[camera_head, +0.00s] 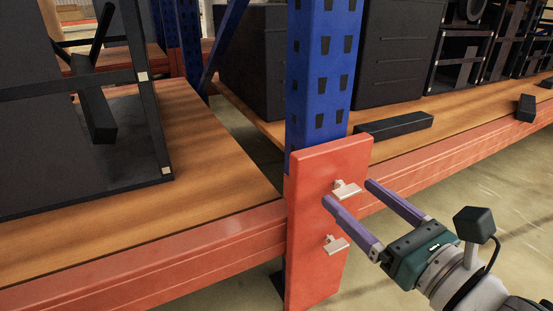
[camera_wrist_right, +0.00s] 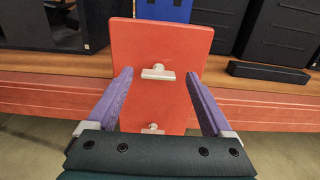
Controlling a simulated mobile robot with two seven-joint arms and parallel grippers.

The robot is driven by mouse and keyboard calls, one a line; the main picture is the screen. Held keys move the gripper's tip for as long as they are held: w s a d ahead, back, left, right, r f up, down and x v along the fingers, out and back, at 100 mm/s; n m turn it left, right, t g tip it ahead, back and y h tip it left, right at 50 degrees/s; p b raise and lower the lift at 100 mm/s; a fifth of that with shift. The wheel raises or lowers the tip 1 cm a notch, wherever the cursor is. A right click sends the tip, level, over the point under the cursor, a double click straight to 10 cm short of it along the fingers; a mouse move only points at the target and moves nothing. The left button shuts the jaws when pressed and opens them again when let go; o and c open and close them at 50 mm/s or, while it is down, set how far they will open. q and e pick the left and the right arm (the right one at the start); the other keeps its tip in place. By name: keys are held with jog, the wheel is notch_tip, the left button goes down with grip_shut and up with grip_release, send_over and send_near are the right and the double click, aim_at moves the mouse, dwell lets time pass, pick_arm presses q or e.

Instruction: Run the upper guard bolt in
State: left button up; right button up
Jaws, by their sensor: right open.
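The red guard plate (camera_head: 310,200) stands upright against the blue rack post (camera_head: 322,70). The upper guard bolt (camera_head: 346,189), with a pale T-shaped head, sticks out of the plate's upper part. A like lower bolt (camera_head: 336,244) sits below it. My right gripper (camera_head: 348,191) is open, its purple fingers pointing at the plate on either side of the upper bolt. In the right wrist view the upper bolt (camera_wrist_right: 158,73) lies between the fingertips, apart from both; the lower bolt (camera_wrist_right: 153,129) shows nearer the gripper's palm. My left gripper is out of view.
An orange beam (camera_head: 180,245) edges the wooden shelf (camera_head: 205,150) left of the post. Another orange beam (camera_head: 450,158) runs right of it. Black bins (camera_head: 400,50) and a dark bar (camera_head: 395,126) sit on the right shelf. Bare floor lies at the lower right.

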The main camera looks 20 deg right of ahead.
jog(key=shift+c, duration=0.2)
jog(key=shift+w+a, duration=0.1)
jog(key=shift+a, duration=0.05)
jog(key=c, duration=0.3)
grip_shut()
jog(key=shift+m, duration=0.4)
